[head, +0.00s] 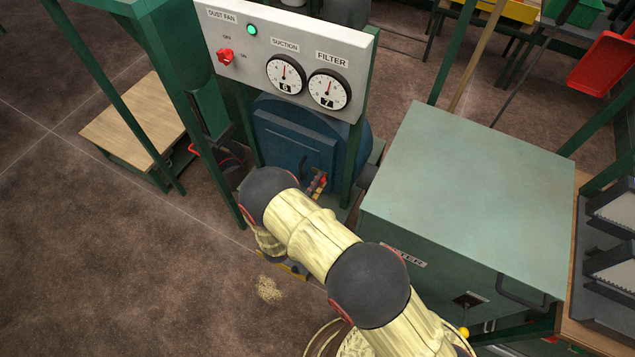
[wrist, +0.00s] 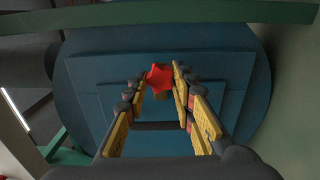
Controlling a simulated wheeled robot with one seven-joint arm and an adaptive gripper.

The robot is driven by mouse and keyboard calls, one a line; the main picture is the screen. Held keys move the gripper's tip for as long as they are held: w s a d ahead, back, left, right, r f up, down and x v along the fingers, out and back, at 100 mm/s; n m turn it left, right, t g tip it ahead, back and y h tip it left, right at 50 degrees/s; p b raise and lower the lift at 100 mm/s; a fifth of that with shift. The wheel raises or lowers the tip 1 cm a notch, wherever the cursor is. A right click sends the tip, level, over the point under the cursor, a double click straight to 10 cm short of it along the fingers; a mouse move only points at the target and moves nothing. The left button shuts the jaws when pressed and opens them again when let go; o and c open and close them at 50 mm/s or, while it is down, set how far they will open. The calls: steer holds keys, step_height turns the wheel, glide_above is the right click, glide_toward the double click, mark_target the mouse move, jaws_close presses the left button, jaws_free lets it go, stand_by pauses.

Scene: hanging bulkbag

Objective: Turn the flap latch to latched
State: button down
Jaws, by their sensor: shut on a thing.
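The flap latch shows as a red star-shaped knob (wrist: 159,78) in the wrist view, in front of the blue flap panel (wrist: 95,75). My gripper (wrist: 163,76) has its yellow fingers on either side of the knob and is shut on it. The knob's lower part and its stem are partly hidden between the fingers. I cannot tell from its shape which way the latch is turned. In the head view the blue flap (head: 285,135) is on the round blue drum housing, and my arm hides most of the area below it. Small red and yellow parts show at its lower right.
A grey panel (head: 240,60) with a red fan switch (head: 225,56), a green lamp and two gauges stands above the flap. A large green cabinet (head: 465,190) is close on the right. Green posts flank the housing.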

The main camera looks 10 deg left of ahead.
steer(key=shift+a, duration=0.1)
steer(key=c, duration=1.6)
jaws_free()
steer(key=shift+o, duration=0.6)
steer(key=v, duration=1.2)
